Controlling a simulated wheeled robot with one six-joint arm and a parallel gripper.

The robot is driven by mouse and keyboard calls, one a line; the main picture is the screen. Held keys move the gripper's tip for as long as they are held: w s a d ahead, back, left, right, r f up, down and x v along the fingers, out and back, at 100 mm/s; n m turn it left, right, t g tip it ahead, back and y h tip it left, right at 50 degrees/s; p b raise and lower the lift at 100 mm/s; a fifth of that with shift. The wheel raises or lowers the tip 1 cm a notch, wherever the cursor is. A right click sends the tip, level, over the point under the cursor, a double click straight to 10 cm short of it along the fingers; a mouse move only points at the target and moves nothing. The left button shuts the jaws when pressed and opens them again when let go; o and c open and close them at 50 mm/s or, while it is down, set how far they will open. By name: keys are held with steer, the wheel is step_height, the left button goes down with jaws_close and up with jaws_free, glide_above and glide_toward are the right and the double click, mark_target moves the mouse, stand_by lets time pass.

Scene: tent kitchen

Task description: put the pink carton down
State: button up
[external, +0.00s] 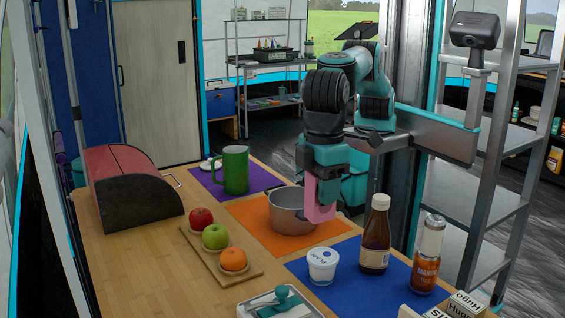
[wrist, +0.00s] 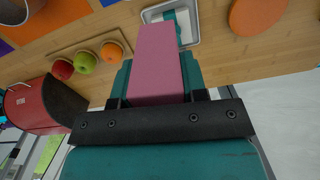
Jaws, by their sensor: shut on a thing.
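The pink carton (external: 320,204) is a tall pink block in my gripper (external: 322,174). In the external view it hangs upright just right of the grey pot, in front of the table's far edge. Whether its bottom touches anything is hard to tell. In the wrist view the carton (wrist: 160,62) stretches away from my gripper (wrist: 157,90), which is shut on it. The carton hides part of the tray behind it in that view.
The pot (external: 286,212) stands on an orange mat (external: 250,216). A brown bottle (external: 375,240), a mango bottle (external: 427,255) and a white tub (external: 323,264) stand on a blue mat (external: 345,287). A green mug (external: 235,170) and a fruit board (external: 202,250) are further left.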

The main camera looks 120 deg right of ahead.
steer(key=s+a+n, duration=0.1)
steer(key=s+a, duration=0.4)
steer(key=a, duration=0.2)
steer(key=shift+a+f+b, duration=0.1)
steer(key=shift+f+b, duration=0.55)
steer(key=shift+f, duration=9.35)
steer(key=shift+f, duration=0.2)
steer(key=o, duration=0.9)
step_height(320, 180, up, 12)
steer(key=shift+r, duration=0.2)
